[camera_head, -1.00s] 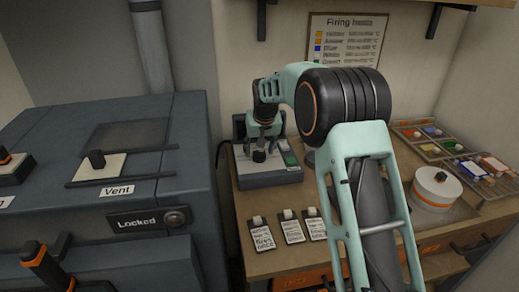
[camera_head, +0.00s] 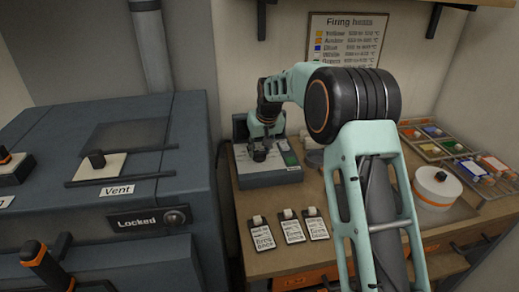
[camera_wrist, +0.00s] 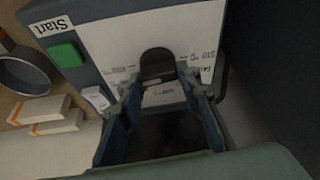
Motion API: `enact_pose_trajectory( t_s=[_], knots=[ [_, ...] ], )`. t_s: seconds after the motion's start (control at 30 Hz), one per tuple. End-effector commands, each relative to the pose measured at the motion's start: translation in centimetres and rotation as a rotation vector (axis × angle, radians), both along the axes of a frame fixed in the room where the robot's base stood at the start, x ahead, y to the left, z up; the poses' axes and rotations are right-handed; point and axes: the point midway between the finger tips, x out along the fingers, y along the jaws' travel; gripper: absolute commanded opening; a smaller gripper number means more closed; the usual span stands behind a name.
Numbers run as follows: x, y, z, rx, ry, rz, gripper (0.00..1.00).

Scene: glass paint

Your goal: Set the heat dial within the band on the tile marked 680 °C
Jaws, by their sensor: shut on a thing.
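The heat dial (camera_wrist: 157,66) is a dark rounded knob on the pale face of a control box. It stands between my fingertips in the wrist view. My gripper (camera_wrist: 160,80) is shut on it, and the fingers hide its lower part. Small marks and print lie around the dial, too blurred to read surely, so I cannot tell where it points against any band. In the head view my gripper (camera_head: 262,147) reaches down onto the control box (camera_head: 268,178) at the back left of the desk. I cannot make out a 680 °C tile.
A green Start button (camera_wrist: 66,55) and a white switch (camera_wrist: 96,97) are beside the dial. Three tags (camera_head: 291,231) lie at the desk's front. A white round pot (camera_head: 436,190) and colour trays stand right. The locked kiln (camera_head: 110,160) is left.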

Motion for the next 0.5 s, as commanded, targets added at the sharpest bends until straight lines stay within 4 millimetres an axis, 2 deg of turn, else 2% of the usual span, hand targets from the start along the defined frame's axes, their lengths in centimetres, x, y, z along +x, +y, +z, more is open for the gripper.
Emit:
enact_pose_trajectory(
  t_s=[0.5],
  knots=[
    [0.09, -0.26, -0.03, 0.001, 0.003, 0.326, 0.07]
  ],
)
